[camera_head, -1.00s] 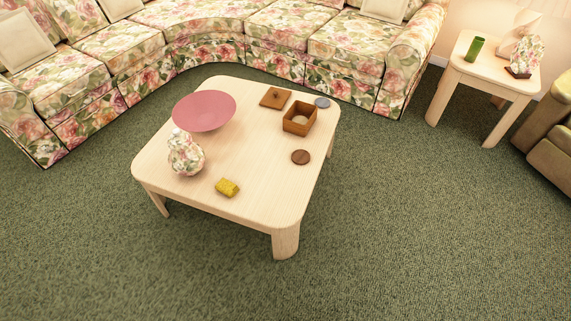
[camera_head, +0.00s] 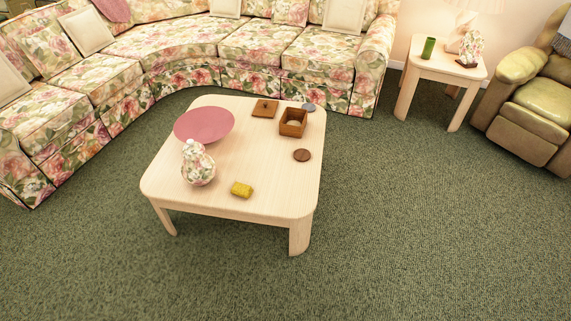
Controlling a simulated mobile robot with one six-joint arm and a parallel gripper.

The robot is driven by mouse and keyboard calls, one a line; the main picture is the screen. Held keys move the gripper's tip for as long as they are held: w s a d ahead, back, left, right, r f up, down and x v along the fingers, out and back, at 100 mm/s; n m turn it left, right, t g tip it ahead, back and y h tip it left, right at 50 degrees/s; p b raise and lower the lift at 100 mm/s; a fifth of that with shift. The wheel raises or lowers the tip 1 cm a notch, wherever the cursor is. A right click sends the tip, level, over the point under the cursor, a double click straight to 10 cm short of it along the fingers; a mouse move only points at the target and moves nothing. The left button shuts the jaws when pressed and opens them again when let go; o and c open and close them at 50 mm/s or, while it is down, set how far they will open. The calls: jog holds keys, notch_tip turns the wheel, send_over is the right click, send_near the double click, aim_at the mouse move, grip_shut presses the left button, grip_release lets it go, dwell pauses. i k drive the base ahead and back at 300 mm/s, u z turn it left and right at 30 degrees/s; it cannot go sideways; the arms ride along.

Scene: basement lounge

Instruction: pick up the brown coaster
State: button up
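The brown coaster (camera_head: 302,155) is a small dark round disc. It lies flat on the light wood coffee table (camera_head: 247,178), near the table's right edge. It sits in front of an open brown wooden box (camera_head: 292,122), apart from it. Nothing covers the coaster. My gripper is not in view.
On the table are a pink bowl (camera_head: 204,124), a floral vase (camera_head: 198,166), a yellow block (camera_head: 242,189), a brown square lid (camera_head: 265,108) and a grey disc (camera_head: 308,107). A floral sofa (camera_head: 255,45) curves behind. Open green carpet (camera_head: 400,220) lies in front and right.

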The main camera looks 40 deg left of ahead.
aim_at(299, 155)
jog(key=z, duration=0.15)
jog(key=k, duration=0.85)
jog(key=u, duration=2.25)
jog(key=i, duration=0.95)
jog(key=u, duration=0.05)
jog(key=k, duration=0.1)
jog(key=u, duration=0.05)
